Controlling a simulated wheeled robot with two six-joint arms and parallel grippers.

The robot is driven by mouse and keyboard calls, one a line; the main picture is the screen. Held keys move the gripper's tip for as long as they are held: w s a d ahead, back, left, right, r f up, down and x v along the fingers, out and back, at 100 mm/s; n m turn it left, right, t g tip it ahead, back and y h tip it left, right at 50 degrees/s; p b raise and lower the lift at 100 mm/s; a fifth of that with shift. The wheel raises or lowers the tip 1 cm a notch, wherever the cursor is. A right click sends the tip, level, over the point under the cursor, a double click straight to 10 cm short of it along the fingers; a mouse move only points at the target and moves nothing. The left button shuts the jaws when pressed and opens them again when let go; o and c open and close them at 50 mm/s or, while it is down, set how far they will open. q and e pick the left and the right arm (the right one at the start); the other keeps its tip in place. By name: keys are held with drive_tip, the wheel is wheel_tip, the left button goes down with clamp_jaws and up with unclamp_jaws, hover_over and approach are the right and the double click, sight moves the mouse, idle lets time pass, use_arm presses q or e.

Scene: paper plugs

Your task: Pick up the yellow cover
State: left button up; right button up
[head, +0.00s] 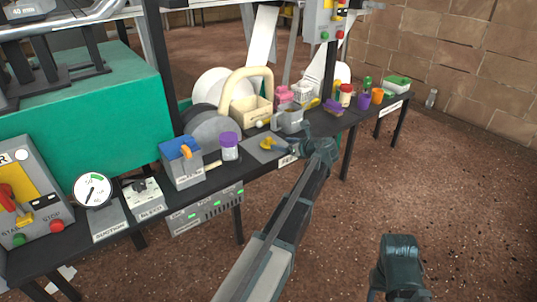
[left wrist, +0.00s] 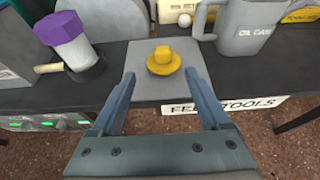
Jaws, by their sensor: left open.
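The yellow cover (left wrist: 163,60) is a small round piece with a wide brim and raised middle. It rests on a grey plate (left wrist: 148,91) on the dark bench, and also shows in the head view (head: 268,143). My left gripper (left wrist: 158,75) is open and empty. Its two blue fingers are apart on the near side of the cover, with the cover ahead between their tips and not gripped. In the head view my left gripper (head: 288,149) reaches in from the right side of the plate. My right arm's end shows at lower right; its fingers are hidden.
A purple-capped jar (left wrist: 68,40) stands left of the plate, beside a wooden-handled tool. A grey oil can (left wrist: 243,28) stands close on the right. A label strip (left wrist: 225,105) runs along the bench's front edge. A blue-topped box (head: 181,163) is farther left.

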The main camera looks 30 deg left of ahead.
sight(269, 141)
use_arm(q)
drive_tip(key=shift+a, duration=0.15)
drive_tip(key=b+x, duration=0.3)
drive_tip(key=x, duration=0.4)
drive_tip(key=shift+w+a+f, duration=0.2)
drive_tip(key=shift+f, duration=0.05)
drive_tip(key=shift+w+a+f, duration=0.1)
drive_tip(key=shift+w+a, duration=0.05)
drive_tip(key=shift+a, duration=0.25)
drive_tip(key=b+x, duration=0.2)
drive_tip(key=x, duration=0.3)
drive_tip(key=shift+w+a, duration=0.1)
drive_tip(key=shift+w, duration=0.15)
clamp_jaws()
